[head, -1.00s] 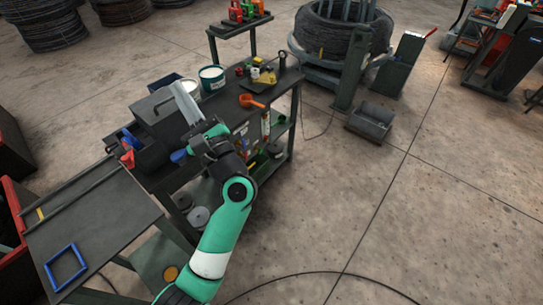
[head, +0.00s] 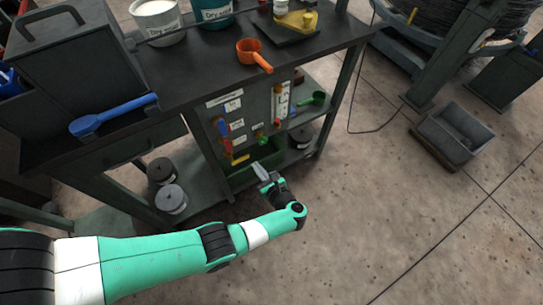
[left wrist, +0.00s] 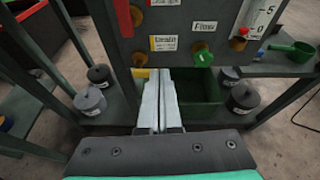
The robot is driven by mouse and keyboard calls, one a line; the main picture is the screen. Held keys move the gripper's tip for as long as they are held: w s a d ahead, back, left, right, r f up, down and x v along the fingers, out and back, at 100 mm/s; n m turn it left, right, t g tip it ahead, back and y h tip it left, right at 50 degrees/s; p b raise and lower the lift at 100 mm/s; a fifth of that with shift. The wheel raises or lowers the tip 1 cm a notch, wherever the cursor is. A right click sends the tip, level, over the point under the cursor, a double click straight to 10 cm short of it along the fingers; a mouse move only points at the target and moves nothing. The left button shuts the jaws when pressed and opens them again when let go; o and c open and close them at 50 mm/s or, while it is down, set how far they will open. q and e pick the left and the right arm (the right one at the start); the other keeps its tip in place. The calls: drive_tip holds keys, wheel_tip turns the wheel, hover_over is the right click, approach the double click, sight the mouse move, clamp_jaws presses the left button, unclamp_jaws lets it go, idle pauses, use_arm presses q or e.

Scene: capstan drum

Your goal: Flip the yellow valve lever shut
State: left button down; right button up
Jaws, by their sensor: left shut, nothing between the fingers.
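The yellow valve lever (head: 240,160) sits low on the grey panel on the bench's front, lying roughly sideways below a red lever (head: 227,144). In the left wrist view a yellow piece (left wrist: 143,73) shows at the panel's bottom edge, just left of my fingertips and partly hidden by them. My left gripper (head: 262,172) is shut and empty, in front of the panel's lower part; its two pale fingers (left wrist: 160,78) lie together. I cannot tell whether they touch the lever. My right gripper is not in view.
A green knob (left wrist: 203,56) and white gauge (head: 282,100) are on the panel. A green bin (head: 262,156) sits behind my fingers, with grey canisters (head: 171,198) on the shelf. An orange scoop (head: 254,54) and blue scoop (head: 112,114) lie on top. Floor at right is mostly clear.

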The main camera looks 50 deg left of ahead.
use_arm(q)
wheel_tip(320, 180, down, 12)
drive_tip(key=s+m+b, duration=0.1)
drive_tip(key=s+b, duration=0.1)
drive_tip(key=b, duration=0.5)
drive_tip(key=w+b+x, duration=0.1)
drive_tip(key=b+x, duration=0.2)
drive_tip(key=x, duration=0.6)
drive_tip(key=shift+w+a+r, duration=0.1)
drive_tip(key=shift+a+r, duration=0.05)
drive_tip(key=shift+r, duration=1.9)
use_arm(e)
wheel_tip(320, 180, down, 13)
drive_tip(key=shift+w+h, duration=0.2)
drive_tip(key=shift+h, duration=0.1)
